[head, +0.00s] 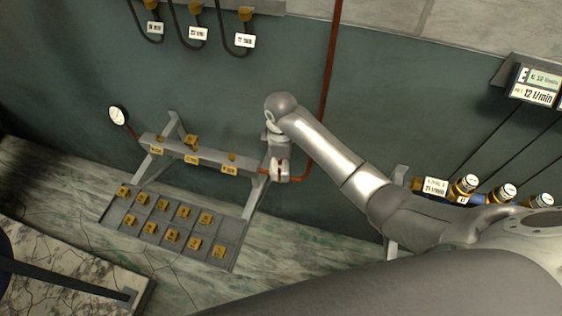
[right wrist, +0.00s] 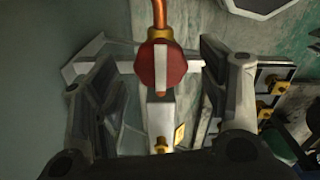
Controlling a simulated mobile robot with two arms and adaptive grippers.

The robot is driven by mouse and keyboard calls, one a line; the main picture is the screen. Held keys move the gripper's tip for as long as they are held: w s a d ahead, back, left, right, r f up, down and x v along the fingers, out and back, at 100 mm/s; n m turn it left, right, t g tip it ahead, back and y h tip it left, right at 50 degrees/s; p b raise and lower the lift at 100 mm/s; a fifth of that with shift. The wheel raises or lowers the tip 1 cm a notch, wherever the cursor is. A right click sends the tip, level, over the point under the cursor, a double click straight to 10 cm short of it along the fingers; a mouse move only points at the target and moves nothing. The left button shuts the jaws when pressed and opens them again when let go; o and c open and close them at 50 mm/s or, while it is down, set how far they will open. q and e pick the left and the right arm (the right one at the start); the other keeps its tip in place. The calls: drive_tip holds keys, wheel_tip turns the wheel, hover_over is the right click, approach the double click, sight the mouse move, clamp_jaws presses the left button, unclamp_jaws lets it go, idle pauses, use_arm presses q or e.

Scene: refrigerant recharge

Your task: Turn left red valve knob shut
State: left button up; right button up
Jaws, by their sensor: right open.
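The pale bar runs up and down in that view, in line with the copper pipe (right wrist: 159,14). In the head view the gripper mostly hides the knob. My left gripper is not in view.
A tray (head: 233,252) with several brass fittings lies below the manifold. A round gauge (head: 118,115) is at its left end. A red pipe (head: 328,80) runs up the wall on the right. Labelled hoses hang above, and gauged valves (head: 465,184) stand at right.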

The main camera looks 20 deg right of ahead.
drive_tip(key=shift+f, duration=0.6)
drive_tip(key=c, duration=1)
